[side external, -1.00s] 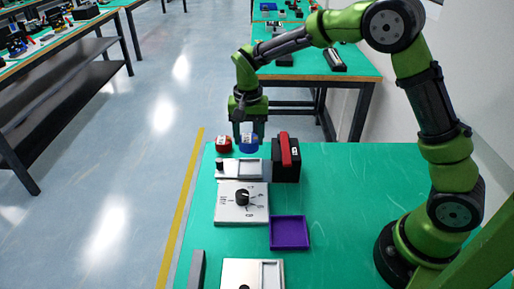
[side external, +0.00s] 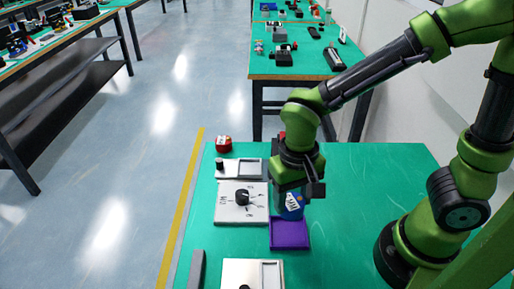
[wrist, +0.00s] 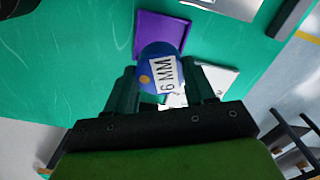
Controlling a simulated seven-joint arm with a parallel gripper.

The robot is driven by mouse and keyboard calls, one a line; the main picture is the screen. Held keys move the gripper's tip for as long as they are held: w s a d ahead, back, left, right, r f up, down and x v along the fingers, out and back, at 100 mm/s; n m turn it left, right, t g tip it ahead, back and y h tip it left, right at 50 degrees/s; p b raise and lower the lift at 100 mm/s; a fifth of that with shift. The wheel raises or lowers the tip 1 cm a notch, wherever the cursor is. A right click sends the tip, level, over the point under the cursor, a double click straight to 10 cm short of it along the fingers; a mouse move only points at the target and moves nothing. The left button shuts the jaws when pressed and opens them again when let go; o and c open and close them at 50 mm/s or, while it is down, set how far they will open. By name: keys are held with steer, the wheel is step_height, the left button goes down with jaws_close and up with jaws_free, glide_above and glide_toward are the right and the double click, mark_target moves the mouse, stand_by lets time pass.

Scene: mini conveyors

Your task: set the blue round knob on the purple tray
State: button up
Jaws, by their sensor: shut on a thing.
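The blue round knob (side external: 291,206) with a white label is held in my gripper (side external: 290,208), above the far part of the purple tray (side external: 289,243). In the wrist view the blue knob (wrist: 164,66) sits between the fingers of my gripper (wrist: 165,85), its label reading "6 MM". The purple tray (wrist: 152,24) shows just beyond it there. The tray looks empty where I can see it. I cannot tell exactly how high the knob is over the tray.
A red round knob (side external: 223,144) stands at the table's far left. A silver plate with a black dial (side external: 243,198) lies left of the tray, with a smaller plate (side external: 240,169) behind it. A grey bar (side external: 197,268) lies front left. The table right of the tray is clear.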

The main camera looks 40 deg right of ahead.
step_height(320, 180, down, 8)
steer(key=shift+f, duration=0.1)
stand_by(0.4)
steer(key=shift+f, duration=0.15)
steer(key=o, duration=1.1)
steer(key=shift+o, duration=0.2)
